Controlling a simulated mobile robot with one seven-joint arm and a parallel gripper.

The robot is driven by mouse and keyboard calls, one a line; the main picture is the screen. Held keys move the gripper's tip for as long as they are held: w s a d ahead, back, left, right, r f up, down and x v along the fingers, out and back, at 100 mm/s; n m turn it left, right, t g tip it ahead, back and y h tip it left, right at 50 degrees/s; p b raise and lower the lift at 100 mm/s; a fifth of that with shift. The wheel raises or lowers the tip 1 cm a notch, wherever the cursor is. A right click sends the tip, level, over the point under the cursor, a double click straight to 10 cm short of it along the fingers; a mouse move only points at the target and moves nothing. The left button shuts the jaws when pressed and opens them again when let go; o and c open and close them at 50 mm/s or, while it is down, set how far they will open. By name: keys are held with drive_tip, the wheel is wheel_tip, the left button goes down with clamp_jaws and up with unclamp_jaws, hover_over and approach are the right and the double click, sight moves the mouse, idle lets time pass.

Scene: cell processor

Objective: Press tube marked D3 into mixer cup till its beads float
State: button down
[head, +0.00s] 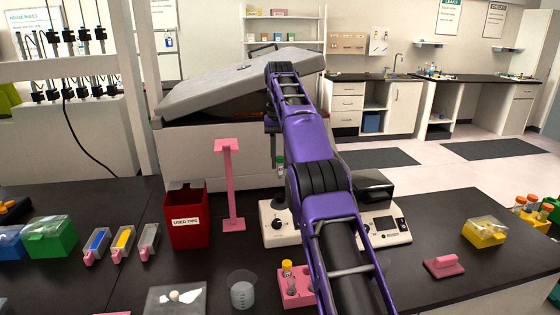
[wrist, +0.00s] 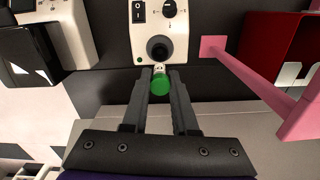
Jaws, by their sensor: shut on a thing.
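My gripper (wrist: 160,73) is shut on a tube with a green cap (wrist: 160,86); a little of its pale body shows beyond the cap in the wrist view. The tube also shows in the head view (head: 280,163), roughly upright. No marking on it can be read. The mixer (head: 270,232) is a cream box with a black cup (head: 280,198) on top. The cup also shows in the wrist view (wrist: 159,47), just ahead of the tube. In the head view the tube hangs above the cup and looks apart from it. The beads cannot be made out.
A pink stand (head: 231,185) and a red used-tips bin (head: 187,215) stand left of the mixer. A white device with a black lid (head: 384,228) is to its right. A pink rack (head: 295,288) and a beaker (head: 241,291) stand in front. Bench at right is partly clear.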

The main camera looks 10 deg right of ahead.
sight(280, 174)
drive_tip(key=shift+f, duration=2.45)
drive_tip(key=shift+f, duration=0.35)
drive_tip(key=shift+f+b, duration=0.6)
drive_tip(key=shift+f, duration=0.3)
wheel_tip(280, 174, up, 3)
drive_tip(key=shift+f+p, duration=0.15)
drive_tip(key=shift+p, duration=0.55)
drive_tip(key=shift+w+r, duration=0.1)
drive_tip(key=shift+r, duration=2.35)
